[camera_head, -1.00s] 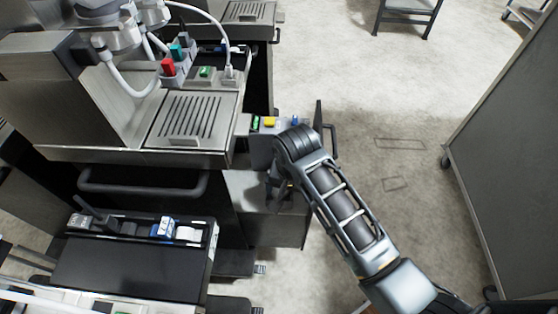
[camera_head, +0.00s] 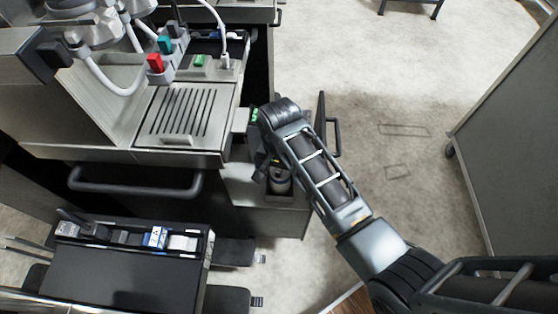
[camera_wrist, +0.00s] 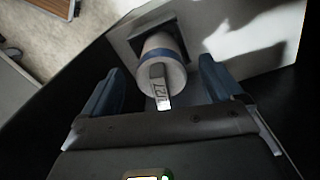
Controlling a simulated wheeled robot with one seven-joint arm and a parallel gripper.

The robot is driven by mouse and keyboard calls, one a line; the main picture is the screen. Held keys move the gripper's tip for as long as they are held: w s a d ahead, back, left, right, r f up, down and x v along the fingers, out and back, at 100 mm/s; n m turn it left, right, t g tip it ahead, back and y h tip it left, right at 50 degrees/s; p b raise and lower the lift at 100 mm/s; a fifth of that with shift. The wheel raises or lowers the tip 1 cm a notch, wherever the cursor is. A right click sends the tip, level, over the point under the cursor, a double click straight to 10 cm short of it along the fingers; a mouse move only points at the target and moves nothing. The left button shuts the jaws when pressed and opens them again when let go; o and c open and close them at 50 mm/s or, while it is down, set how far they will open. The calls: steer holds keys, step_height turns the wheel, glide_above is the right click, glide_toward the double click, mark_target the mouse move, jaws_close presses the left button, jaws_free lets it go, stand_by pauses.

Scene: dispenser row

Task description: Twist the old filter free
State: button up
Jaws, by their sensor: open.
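In the wrist view, a white cylindrical filter (camera_wrist: 160,47) with a blue band sticks out from a dark square mount on a pale panel. A light tab with dark markings lies across its near end. My gripper (camera_wrist: 160,76) is open, with one blue-grey finger to the left of the filter and one to the right. Gaps show between the fingers and the filter, so I see no grip on it. In the head view, my gripper is partly hidden beneath my arm at the open compartment right of the dispenser; I cannot make out the filter there.
The dispenser's grilled drip tray (camera_head: 180,112) and a bar handle (camera_head: 135,182) are left of my arm. The upright panel (camera_head: 321,125) with a handle stands just right of it. A black tray (camera_head: 115,270) holds several small items. Open floor (camera_head: 400,100) lies right.

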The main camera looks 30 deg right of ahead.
steer(key=shift+f, duration=1.5)
steer(key=c, duration=1.2)
